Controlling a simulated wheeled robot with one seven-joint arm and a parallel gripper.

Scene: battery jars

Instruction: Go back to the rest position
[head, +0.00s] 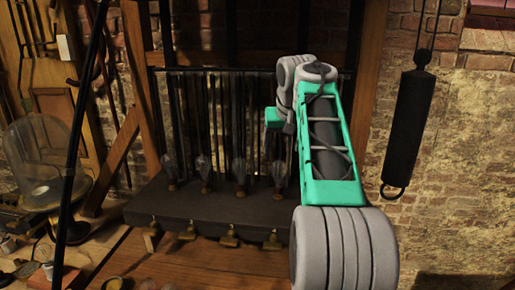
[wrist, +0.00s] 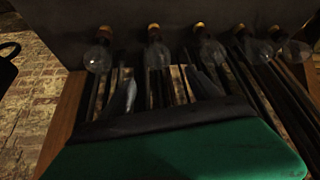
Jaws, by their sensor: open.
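My gripper (wrist: 164,88) shows in the wrist view with two grey fingers apart and nothing between them. Its green body fills the bottom of that view. In the head view my arm reaches forward in front of the dark rack, and its links hide most of the gripper. Several clear glass bulbs with brass bases stand in a row on a dark shelf (head: 200,208). One bulb (head: 239,172) is left of my arm in the head view. The bulbs also line the top of the wrist view, apart from the fingers.
A black cylinder (head: 408,130) hangs at the right of my arm. A glass dome (head: 38,155) stands at the left among small clutter. A dark pole (head: 78,150) rises in front of it. Brass fittings (head: 187,233) line the shelf's front above a wooden surface (head: 190,265).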

